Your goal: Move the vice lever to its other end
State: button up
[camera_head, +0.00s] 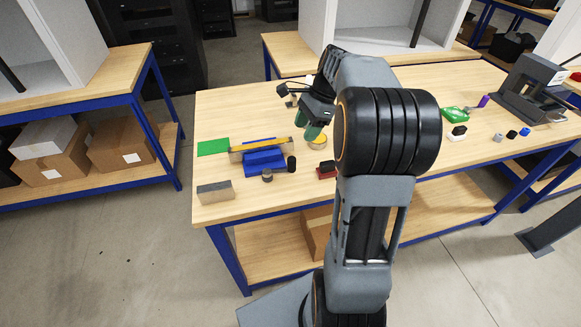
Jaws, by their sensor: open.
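A blue block-like fixture (264,161), which looks like the vice, sits on the left part of the wooden workbench (222,118). A long grey-brown bar with a yellow top edge (245,150) lies across it. I cannot make out the vice lever at this size. Small dark cylinders (291,163) stand at the right end of the fixture. My gripper (313,135) is open, with greenish fingertips pointing down, to the right of the bar's right end. No object shows between its fingers; whether it touches anything is unclear.
A green sheet (213,147) and a grey block (215,191) lie left of the fixture. A yellow-topped round item (318,141) and a red block (327,169) are near my gripper. A dark grey machine (532,86) stands at the far right. My arm hides the bench's middle.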

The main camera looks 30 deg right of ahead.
aim_at(293, 158)
jog(key=x, duration=1.3)
jog(key=shift+f, duration=0.45)
grip_shut()
jog(key=shift+d, duration=0.15)
